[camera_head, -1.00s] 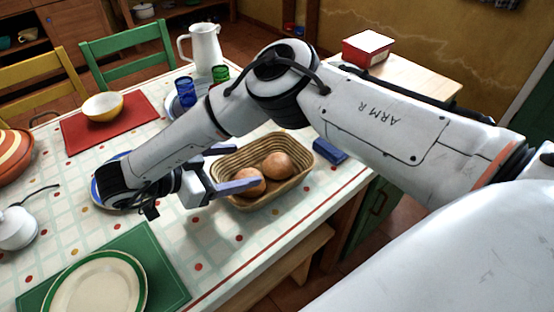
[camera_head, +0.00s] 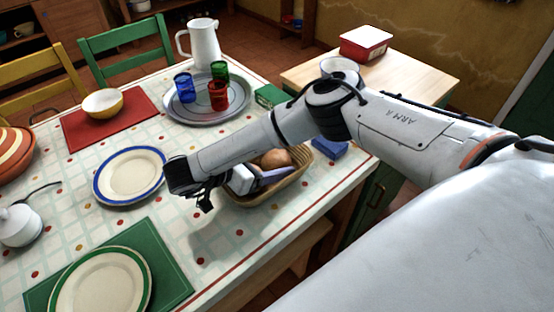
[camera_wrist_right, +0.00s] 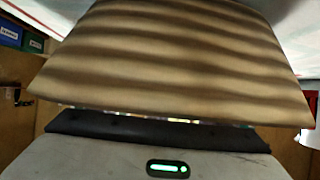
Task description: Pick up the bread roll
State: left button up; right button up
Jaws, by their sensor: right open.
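A brown bread roll (camera_head: 275,158) sits in the woven oval basket (camera_head: 266,203) near the table's right edge, partly hidden by my right arm. The second roll seen earlier is now hidden behind my gripper and wrist. My right gripper (camera_head: 276,174) is open, with a blue-grey finger reaching over the basket, close in front of the visible roll. I cannot tell whether it touches the roll. The right wrist view is filled by a brown ribbed surface (camera_wrist_right: 175,60), likely the basket wall, very close. My left gripper is out of view.
A blue-rimmed plate (camera_head: 130,175) lies left of my wrist, and a green-rimmed plate (camera_head: 100,285) nearer. A tray (camera_head: 210,117) with coloured cups and a white jug (camera_head: 205,45) stand behind. A blue box (camera_head: 328,147) lies right of the basket.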

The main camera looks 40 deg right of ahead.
jog(key=shift+d+f, duration=0.1)
jog(key=shift+d, duration=0.05)
jog(key=c, duration=0.8)
